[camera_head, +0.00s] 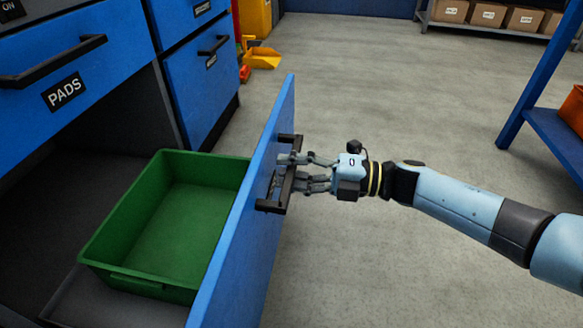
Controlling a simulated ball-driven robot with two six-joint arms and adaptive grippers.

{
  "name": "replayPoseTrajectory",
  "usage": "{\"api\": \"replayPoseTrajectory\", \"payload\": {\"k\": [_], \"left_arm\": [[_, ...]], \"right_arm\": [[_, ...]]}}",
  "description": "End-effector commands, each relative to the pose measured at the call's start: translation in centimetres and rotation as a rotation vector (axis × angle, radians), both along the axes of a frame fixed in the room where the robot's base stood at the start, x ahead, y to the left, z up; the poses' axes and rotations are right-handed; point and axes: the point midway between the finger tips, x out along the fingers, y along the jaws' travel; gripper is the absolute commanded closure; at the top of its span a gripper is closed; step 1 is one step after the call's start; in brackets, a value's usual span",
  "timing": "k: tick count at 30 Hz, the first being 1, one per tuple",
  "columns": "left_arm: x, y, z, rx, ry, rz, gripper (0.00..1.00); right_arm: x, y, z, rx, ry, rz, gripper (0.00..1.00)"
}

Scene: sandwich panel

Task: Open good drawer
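A blue drawer front (258,215) stands pulled well out from the cabinet at the left. Its black handle (272,206) is on the outer face, with a dark label behind it, too hidden to read. My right gripper (292,171) is at the handle from the right, one finger over the bar and the other lower, closed around it. A green bin (125,228) sits in the drawer. My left gripper is not in view.
The blue PADS drawer (75,55) above the opening is shut, as are drawers (203,85) farther back. A blue-framed rack (545,70) stands at right. Boxes on a shelf (447,25) line the back. The grey floor (400,105) between is clear.

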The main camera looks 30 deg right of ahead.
Motion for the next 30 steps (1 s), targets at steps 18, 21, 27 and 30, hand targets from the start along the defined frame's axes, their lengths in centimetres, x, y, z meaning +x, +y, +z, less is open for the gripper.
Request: {"api": "replayPoseTrajectory", "payload": {"k": [18,21,27,30], "left_arm": [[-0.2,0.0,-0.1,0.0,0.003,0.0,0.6],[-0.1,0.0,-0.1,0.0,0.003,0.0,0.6],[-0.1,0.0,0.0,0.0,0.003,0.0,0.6],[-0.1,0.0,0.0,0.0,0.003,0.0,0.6]], "right_arm": [[-3.2,-3.8,-0.1,-0.004,0.003,0.001,0.62],[-4.6,-5.6,-0.1,-0.004,0.003,0.002,0.62],[-6.8,-8.3,-0.1,-0.002,0.003,0.001,0.62],[-7.4,-9.0,0.0,0.0,0.001,0.001,0.62]]}}
